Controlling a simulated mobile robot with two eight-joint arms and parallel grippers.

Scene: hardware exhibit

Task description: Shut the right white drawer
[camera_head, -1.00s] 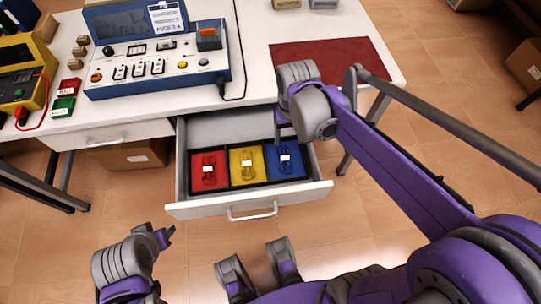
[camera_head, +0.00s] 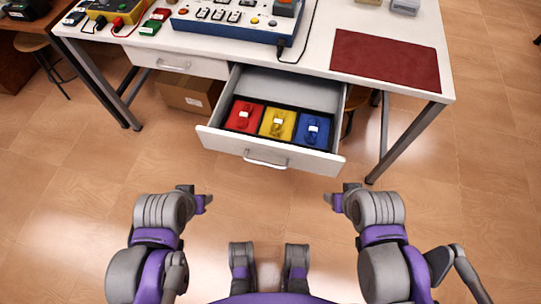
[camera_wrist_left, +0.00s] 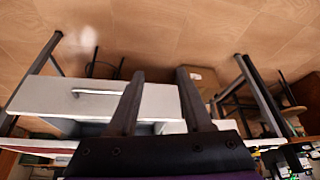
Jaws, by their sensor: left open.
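The right white drawer (camera_head: 272,157) stands pulled out from under the white table, its handle (camera_head: 266,162) facing me. Red, yellow and blue sections with coiled items lie inside it. In the left wrist view the drawer front (camera_wrist_left: 45,96) shows at the left, seen upside down. My left gripper (camera_head: 205,203) is in front of the drawer and to its left, apart from it. Its two fingers (camera_wrist_left: 158,72) are spread and empty in the wrist view. My right gripper (camera_head: 330,201) is in front of the drawer's right end, not touching it; its finger opening is unclear.
The left white drawer (camera_head: 183,66) is shut. The table (camera_head: 318,75) holds a blue control box (camera_head: 235,25) and a dark red mat (camera_head: 385,62). A table leg (camera_head: 405,142) stands right of the drawer. A cardboard box (camera_head: 190,93) sits beneath. The floor before the drawer is clear.

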